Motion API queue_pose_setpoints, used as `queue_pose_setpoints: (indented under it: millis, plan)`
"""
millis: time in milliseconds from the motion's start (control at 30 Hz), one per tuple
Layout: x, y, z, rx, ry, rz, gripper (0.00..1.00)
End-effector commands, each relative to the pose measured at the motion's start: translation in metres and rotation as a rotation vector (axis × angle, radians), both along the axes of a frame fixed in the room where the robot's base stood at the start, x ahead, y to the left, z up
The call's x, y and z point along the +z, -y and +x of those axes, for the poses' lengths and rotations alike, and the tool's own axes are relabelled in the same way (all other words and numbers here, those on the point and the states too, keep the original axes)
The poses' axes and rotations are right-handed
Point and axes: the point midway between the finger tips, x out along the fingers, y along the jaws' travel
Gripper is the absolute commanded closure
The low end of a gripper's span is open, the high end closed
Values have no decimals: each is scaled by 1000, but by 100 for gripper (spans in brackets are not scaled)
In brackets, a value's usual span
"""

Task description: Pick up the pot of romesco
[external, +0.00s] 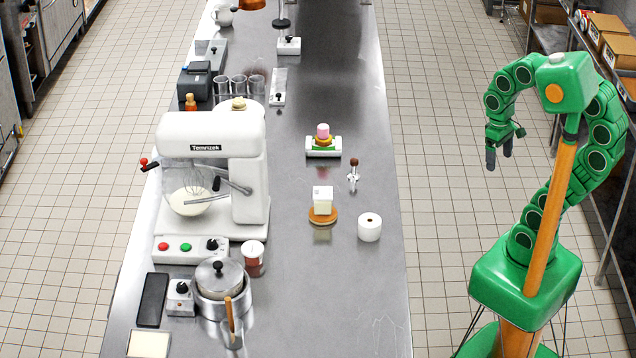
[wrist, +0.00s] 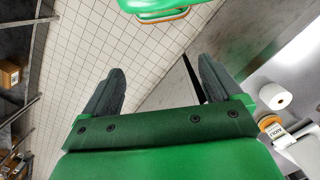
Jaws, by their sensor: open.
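A small clear pot with a white lid and red-brown contents (external: 253,264), which looks like the pot of romesco, stands on the steel counter. It is right of the mixer's base and just behind the lidded saucepan. I cannot read a label on it, and I do not make it out in the wrist view. My gripper (external: 499,150) hangs over the floor to the right of the counter, well away from the pot. In the wrist view its two dark fingers (wrist: 160,88) are apart with nothing between them.
On the steel counter (external: 330,290), a white stand mixer (external: 212,135) and a saucepan (external: 221,285) with a raised handle crowd the pot. The counter's front right is clear.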

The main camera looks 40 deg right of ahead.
Motion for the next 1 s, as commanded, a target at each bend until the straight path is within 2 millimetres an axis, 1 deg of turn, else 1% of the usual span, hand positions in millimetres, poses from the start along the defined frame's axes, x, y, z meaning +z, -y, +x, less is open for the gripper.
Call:
queue_pose_setpoints:
  millis: [267, 367, 467, 567, 667, 700, 767, 867, 1000]
  plan:
    - [0, -8, 40, 56, 72, -10, 8]
    - [0, -13, 59, 82, 108, -11, 8]
    - [-1, -21, 81, 116, 148, -13, 8]
    - [-1, -34, 111, 157, 203, -9, 8]
    - [-1, -54, 147, 212, 275, -2, 8]
    - [-1, -64, 162, 234, 303, 3, 8]
    - [0, -79, 185, 268, 354, 11, 8]
    - [0, -109, 219, 323, 427, 31, 8]
    - [0, -156, 261, 397, 526, 69, 8]
